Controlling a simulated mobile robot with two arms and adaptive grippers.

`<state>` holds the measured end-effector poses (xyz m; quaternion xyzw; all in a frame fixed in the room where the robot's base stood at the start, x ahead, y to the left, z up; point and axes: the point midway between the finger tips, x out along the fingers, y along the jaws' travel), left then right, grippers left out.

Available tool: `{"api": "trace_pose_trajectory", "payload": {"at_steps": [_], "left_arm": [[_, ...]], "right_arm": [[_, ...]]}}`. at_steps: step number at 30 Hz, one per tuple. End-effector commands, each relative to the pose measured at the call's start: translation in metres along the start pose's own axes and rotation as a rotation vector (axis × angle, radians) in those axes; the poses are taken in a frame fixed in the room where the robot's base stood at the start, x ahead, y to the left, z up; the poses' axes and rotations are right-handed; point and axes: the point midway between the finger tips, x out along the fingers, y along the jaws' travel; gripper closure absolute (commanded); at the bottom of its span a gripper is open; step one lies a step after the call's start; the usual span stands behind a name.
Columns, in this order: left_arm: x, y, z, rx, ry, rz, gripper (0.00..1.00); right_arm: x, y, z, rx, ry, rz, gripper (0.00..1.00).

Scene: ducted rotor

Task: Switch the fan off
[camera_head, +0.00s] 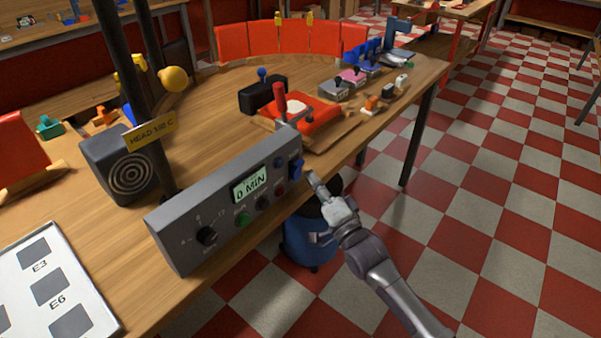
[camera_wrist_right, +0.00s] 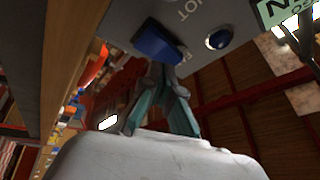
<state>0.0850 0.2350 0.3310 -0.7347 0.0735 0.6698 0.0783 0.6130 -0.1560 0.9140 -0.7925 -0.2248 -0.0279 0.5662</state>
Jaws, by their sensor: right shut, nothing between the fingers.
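A grey control box (camera_head: 222,205) stands on the wooden table near its edge. Its front has a display reading "0 MIN", dark knobs and coloured buttons. A blue switch (camera_head: 296,168) sits at its right end; in the right wrist view the blue switch (camera_wrist_right: 165,42) is just beyond my fingertips. My right gripper (camera_head: 312,178) is shut and empty, close in front of that switch. In the right wrist view my right gripper (camera_wrist_right: 163,68) appears very near or touching the switch; I cannot tell which. My left gripper is not in view. I cannot clearly identify the fan itself.
A grey box with concentric rings (camera_head: 118,170) stands behind the control box by a dark post. A red device with a lever (camera_head: 308,120) is further right on the wooden table (camera_head: 205,103). A blue bin (camera_head: 297,243) stands below. The checkered floor at right is clear.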

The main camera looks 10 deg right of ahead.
Motion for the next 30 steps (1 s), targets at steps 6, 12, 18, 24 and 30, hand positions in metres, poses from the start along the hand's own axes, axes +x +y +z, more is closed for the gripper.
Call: {"api": "trace_pose_trajectory", "payload": {"at_steps": [6,12,18,24,30], "left_arm": [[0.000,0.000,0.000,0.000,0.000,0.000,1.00],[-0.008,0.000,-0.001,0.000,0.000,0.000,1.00],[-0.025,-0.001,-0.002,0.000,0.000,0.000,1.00],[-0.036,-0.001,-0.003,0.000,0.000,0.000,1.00],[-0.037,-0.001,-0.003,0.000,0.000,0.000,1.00]], "right_arm": [[-0.001,0.000,0.000,0.000,0.000,0.000,1.00],[-0.005,-0.005,-0.005,-0.001,0.000,0.001,1.00],[-0.019,-0.017,-0.015,-0.001,-0.001,0.002,1.00],[-0.032,-0.025,-0.024,-0.001,-0.001,0.002,1.00],[-0.036,-0.026,-0.026,0.000,0.000,0.000,1.00]]}}
